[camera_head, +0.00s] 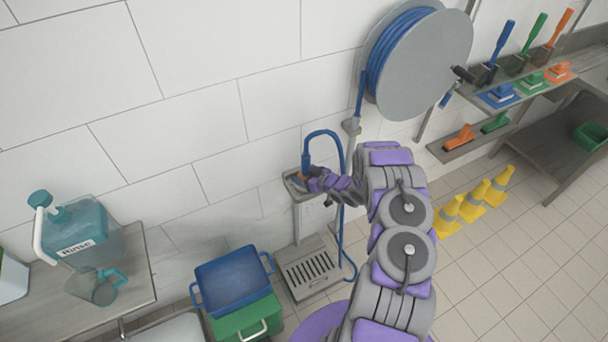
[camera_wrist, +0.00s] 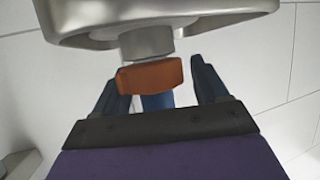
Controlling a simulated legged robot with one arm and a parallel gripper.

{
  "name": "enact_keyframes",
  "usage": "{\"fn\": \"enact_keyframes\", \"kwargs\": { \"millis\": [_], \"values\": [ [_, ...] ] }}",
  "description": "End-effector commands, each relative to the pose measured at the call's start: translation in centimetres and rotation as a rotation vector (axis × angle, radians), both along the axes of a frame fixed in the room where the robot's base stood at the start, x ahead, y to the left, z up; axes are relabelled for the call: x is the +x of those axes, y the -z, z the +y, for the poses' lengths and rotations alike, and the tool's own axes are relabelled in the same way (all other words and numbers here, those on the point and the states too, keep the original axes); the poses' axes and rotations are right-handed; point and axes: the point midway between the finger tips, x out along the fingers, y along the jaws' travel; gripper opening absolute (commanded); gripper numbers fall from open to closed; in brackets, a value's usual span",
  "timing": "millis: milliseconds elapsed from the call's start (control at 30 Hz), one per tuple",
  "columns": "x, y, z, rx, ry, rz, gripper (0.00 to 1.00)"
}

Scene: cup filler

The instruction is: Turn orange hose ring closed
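The orange hose ring (camera_wrist: 151,77) sits under a metal fitting (camera_wrist: 146,45) in the wrist view, with a piece of blue hose (camera_wrist: 158,102) below it. In the head view the ring is small and partly hidden by my gripper (camera_head: 308,182), beside the metal wall basin (camera_head: 293,190). In the wrist view my gripper (camera_wrist: 164,86) is open, with one dark finger on each side of the ring. A gap shows between the ring and the right finger. The left finger is close to the ring's left side, and I cannot tell whether they touch.
A blue hose (camera_head: 341,200) hangs beside the basin. A blue tub (camera_head: 231,284) on a green crate (camera_head: 250,318) stands lower left. A hose reel (camera_head: 425,65) is on the wall above. Yellow cones (camera_head: 472,208) stand right on open floor.

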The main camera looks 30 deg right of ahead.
Motion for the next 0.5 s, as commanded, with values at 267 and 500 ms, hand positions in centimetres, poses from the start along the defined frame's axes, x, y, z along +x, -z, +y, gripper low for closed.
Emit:
{"fn": "enact_keyframes", "kwargs": {
  "millis": [267,500],
  "values": [
    [0.02,-0.01,0.01,-0.001,0.003,0.001,0.46],
    [0.02,-0.09,0.24,-0.004,0.004,0.000,0.32]
  ]
}}
